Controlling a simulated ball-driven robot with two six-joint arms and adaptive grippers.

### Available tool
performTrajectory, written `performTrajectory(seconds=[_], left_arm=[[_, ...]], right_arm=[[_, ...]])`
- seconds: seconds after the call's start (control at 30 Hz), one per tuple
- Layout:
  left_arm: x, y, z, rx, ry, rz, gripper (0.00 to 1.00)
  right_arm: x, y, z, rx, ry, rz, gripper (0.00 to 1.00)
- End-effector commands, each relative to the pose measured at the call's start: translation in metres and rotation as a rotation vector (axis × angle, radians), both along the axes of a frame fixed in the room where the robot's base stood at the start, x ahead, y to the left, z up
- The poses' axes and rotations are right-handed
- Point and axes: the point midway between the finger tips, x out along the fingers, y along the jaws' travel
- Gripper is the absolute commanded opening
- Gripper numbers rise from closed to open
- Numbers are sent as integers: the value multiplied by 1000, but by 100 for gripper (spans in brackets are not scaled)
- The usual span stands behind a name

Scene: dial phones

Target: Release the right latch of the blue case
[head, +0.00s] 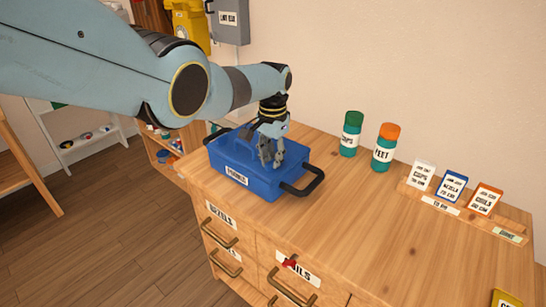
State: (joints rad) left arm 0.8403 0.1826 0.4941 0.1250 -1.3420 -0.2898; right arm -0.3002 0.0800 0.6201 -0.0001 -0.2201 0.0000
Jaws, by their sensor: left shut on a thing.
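The blue case (247,184) sits upright on the wooden cabinet top, with a white label on its front and black handles at its ends. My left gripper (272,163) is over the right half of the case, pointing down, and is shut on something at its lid. It looks like the right latch, but the fingers hide most of it. My right gripper is not in view.
A green-lidded jar (350,134) and an orange-lidded jar (384,148) stand right of the case. Several small labelled cards stand on a wooden rack (466,213) at the right. The cabinet top (360,230) in front of them is clear.

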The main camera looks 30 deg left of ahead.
Motion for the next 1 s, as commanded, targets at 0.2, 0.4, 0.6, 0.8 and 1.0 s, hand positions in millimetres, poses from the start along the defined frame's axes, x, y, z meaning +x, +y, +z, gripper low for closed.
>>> performTrajectory(seconds=[0.2, 0.4, 0.6, 0.8, 1.0], left_arm=[[1, 0, 1, 0, -2, 52, 0], [1, 0, 1, 0, -2, 64, 0], [1, 1, 1, 0, -2, 64, 0], [1, 1, 1, 0, -2, 63, 28], [0, 1, 0, 0, -1, 63, 35]], right_arm=[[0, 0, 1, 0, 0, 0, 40], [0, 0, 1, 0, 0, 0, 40], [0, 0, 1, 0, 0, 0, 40], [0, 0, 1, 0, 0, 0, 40], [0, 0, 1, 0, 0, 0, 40]])
